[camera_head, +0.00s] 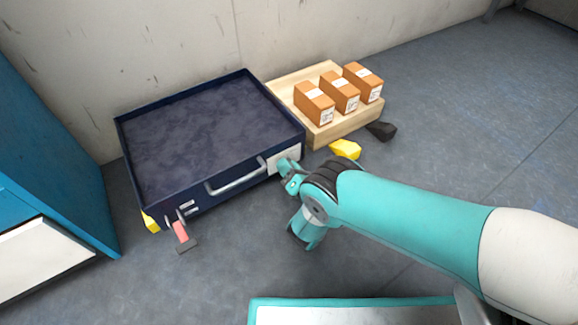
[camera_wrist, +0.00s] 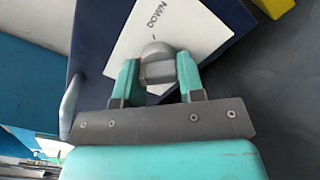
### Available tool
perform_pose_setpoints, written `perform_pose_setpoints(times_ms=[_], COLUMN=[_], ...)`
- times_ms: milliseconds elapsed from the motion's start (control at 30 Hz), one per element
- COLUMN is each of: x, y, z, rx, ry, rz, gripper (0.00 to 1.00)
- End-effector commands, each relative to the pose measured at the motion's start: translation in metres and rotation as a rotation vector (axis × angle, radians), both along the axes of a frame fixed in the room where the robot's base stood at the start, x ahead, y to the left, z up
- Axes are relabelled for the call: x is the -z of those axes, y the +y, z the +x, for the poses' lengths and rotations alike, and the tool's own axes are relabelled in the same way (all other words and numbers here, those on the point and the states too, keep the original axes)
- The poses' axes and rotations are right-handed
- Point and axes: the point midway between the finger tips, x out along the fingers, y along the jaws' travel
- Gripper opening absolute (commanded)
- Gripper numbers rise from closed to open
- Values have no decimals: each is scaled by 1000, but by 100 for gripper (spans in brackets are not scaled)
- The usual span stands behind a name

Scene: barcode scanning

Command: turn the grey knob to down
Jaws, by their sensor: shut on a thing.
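The grey knob (camera_wrist: 157,62) is on a white plate (camera_wrist: 190,22) in the wrist view. The printed word DOWN (camera_wrist: 157,13) stands on the plate just beyond the knob, slanted in the picture. My gripper (camera_wrist: 158,76) has its two teal fingers on either side of the knob and is shut on it. In the head view, the white plate (camera_head: 285,158) is at the right end of the dark blue case's front, and my gripper (camera_head: 289,172) is against it, hiding the knob. The way the knob points is hard to tell.
The dark blue case (camera_head: 243,190) has a front handle (camera_head: 237,180) left of the plate. A wooden tray (camera_head: 345,126) with orange-brown boxes stands at the right. A yellow piece (camera_head: 345,149) and a black piece (camera_head: 381,130) lie nearby. A blue cabinet (camera_head: 50,150) is at left.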

Motion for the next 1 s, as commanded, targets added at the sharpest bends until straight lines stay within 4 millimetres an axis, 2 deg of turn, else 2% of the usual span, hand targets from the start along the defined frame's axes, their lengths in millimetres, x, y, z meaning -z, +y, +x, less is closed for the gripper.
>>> perform_pose_setpoints(times_ms=[367,1000], x=[-5,-8], y=[0,-1], z=[0,0], rx=[0,2], ry=[100,438], rz=[151,648], gripper=[12,12])
